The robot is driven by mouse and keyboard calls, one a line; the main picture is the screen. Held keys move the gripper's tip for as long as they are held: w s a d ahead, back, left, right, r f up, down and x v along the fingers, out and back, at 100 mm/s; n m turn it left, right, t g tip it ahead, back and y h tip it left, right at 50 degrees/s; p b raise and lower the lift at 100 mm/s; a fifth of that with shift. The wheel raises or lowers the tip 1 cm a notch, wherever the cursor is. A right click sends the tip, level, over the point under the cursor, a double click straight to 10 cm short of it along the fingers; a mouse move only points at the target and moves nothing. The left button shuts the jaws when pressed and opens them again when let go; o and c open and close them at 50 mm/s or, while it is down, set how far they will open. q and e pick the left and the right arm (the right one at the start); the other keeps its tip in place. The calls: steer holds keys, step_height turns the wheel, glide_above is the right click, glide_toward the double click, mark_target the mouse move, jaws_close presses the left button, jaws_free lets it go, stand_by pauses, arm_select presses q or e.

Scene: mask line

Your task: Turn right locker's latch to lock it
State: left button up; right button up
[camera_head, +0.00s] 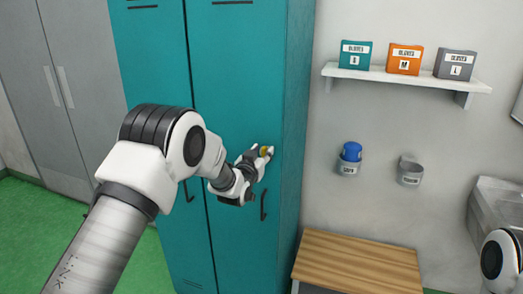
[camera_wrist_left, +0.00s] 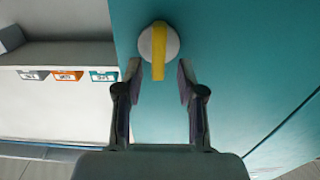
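The teal right locker (camera_head: 240,85) is closed. Its latch (camera_head: 265,150) is a yellow bar, mostly hidden by my fingers in the head view. In the left wrist view the yellow latch (camera_wrist_left: 158,55) sits on a round pale base and points down the picture toward my gripper. My left gripper (camera_head: 259,161) is in front of the locker door at the latch. In the wrist view its fingers (camera_wrist_left: 158,72) are open, one on each side of the latch's lower end, with gaps on both sides. My right gripper is out of view.
A black door handle (camera_head: 263,205) is just below my left gripper. A wooden bench (camera_head: 358,262) stands right of the locker. A wall shelf (camera_head: 400,77) holds glove boxes. Two wall holders, one with a blue bottle (camera_head: 351,151), hang below it. Grey lockers (camera_head: 70,90) stand left.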

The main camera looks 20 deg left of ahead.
arm_select(q)
steer(key=shift+d, duration=0.15)
jaws_close()
steer(key=m+b, duration=0.3)
steer(key=shift+d+f, duration=0.25)
steer(key=m+b, duration=0.3)
steer(key=m, duration=0.2)
steer(key=d+f+m+b, duration=0.1)
steer(key=m+b, duration=0.3)
steer(key=m, duration=0.1)
steer(key=m+b, duration=0.3)
steer(key=m, duration=0.1)
steer(key=shift+s+d+f+m+b, duration=0.1)
steer(key=shift+d+f+m+b, duration=0.15)
steer(key=shift+f+m+b, duration=0.15)
